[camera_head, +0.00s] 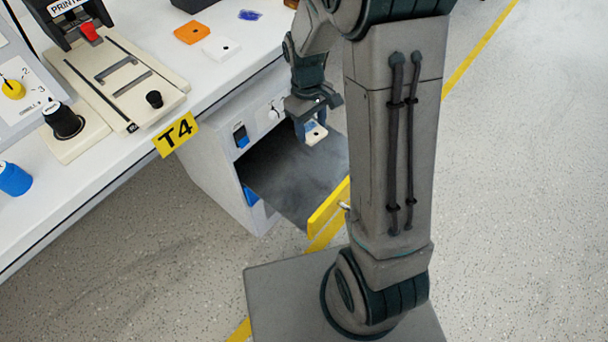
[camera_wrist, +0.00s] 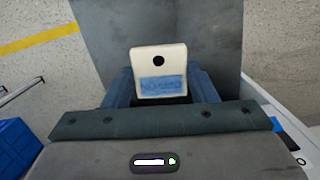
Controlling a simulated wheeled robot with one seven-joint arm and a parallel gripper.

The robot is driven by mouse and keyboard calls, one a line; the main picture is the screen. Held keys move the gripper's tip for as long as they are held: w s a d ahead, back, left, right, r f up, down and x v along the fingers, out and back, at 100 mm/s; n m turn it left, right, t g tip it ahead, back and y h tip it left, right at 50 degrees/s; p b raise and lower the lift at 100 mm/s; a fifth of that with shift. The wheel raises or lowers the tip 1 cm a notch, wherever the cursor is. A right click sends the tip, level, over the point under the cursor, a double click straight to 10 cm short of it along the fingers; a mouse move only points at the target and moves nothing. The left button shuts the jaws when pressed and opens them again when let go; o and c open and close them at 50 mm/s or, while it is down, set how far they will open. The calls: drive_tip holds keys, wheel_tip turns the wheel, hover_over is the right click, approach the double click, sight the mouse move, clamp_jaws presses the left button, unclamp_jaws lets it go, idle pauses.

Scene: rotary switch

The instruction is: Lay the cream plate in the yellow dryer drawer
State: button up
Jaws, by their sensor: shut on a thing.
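The cream plate (camera_wrist: 158,62) has a dark round hole and a blue printed patch. My gripper (camera_head: 314,124) is shut on it and holds it over the drawer. The plate (camera_head: 316,134) is partly hidden by my gripper in the head view. In the wrist view my gripper's blue fingers (camera_wrist: 158,90) flank the plate. The dryer drawer (camera_head: 290,180) is pulled open, with a bare grey floor and a yellow front (camera_head: 328,206). My arm hides part of the drawer. The drawer floor (camera_wrist: 215,50) shows beneath the plate in the wrist view.
The grey dryer body (camera_head: 225,165) stands under the white bench edge, with a blue switch and a knob on its face. An orange plate (camera_head: 192,33) and a white plate (camera_head: 221,47) lie on the bench. A printer jig (camera_head: 115,80) stands at the left.

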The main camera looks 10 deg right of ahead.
sight(312, 133)
drive_tip(key=shift+n, duration=0.7)
drive_tip(key=f+b, duration=0.2)
drive_tip(key=s+f+b, duration=0.1)
drive_tip(key=f+b, duration=0.1)
drive_tip(key=shift+s, duration=0.15)
wheel_tip(312, 133, down, 10)
drive_tip(key=b, duration=0.4)
drive_tip(key=shift+r, duration=0.2)
drive_tip(key=shift+f+b, duration=0.2)
drive_tip(key=shift+b, duration=0.1)
drive_tip(key=o, duration=1)
drive_tip(key=shift+c, duration=0.2)
drive_tip(key=shift+r, duration=0.15)
